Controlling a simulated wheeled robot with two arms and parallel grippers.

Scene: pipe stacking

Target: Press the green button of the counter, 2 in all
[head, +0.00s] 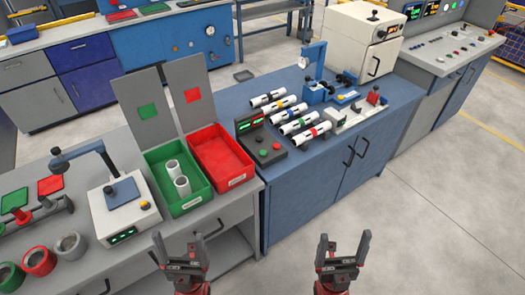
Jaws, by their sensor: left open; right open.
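The counter (262,139) is a dark box at the left front of the blue workbench. It has a lit display (250,122) whose digits are too small to read. Its green button (264,153) is near the front edge, with a red button (277,147) to its right. My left gripper (178,241) is open and empty, in front of the grey bench and below left of the counter in the picture. My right gripper (344,240) is open and empty over the floor, below right of the counter. Neither touches anything.
Several white pipes with coloured bands (297,123) lie right of the counter. A green bin (163,190) with two white pipe pieces and an empty red bin (235,170) stand left of it. A white device (125,207) stands further left. Floor in front is clear.

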